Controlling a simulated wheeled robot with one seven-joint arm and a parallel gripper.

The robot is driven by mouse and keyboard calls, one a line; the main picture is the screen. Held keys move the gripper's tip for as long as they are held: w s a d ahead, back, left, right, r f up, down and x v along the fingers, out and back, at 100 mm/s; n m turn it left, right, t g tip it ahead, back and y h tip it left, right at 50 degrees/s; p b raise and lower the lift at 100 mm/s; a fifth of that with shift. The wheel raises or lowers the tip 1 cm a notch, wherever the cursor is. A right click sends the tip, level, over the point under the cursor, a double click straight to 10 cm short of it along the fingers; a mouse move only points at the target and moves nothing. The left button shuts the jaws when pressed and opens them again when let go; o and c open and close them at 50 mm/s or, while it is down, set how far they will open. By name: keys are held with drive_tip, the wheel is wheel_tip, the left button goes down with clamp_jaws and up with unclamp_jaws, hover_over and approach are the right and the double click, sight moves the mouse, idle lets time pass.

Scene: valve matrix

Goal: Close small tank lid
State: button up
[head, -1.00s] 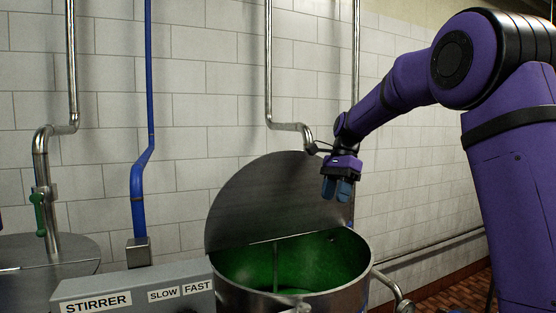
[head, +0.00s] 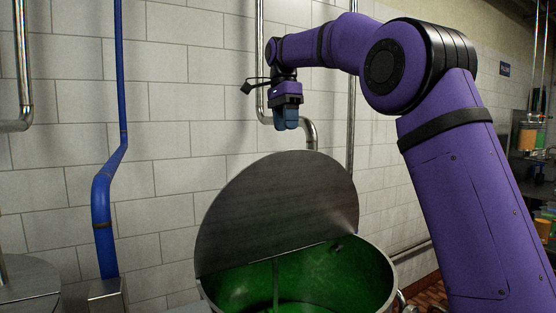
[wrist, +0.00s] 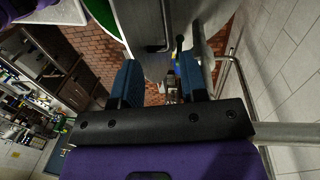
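The small tank (head: 378,278) stands low in the head view, with a metal rim and a green inside. Its grey lid (head: 285,208) is half raised: the back half stands up steeply, and the front half of the mouth is open. My gripper (head: 286,119) hangs fingers down above the lid's top edge, apart from it, with nothing held. In the wrist view my gripper (wrist: 160,82) has its two blue fingers spread with a gap between them. A grey plate, apparently the lid (wrist: 140,28), shows beyond the fingers with a dark bar on it.
A tiled wall and a bent metal pipe (head: 311,132) stand behind the lid, close to my gripper in the picture. A blue pipe (head: 102,205) runs down at left. Another tank's metal top (head: 28,280) is at lower left.

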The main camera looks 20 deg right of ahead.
wheel_tip(320, 180, down, 10)
drive_tip(key=shift+s+a+f, duration=0.1)
drive_tip(key=shift+s, duration=0.05)
idle(0.6)
clamp_jaws()
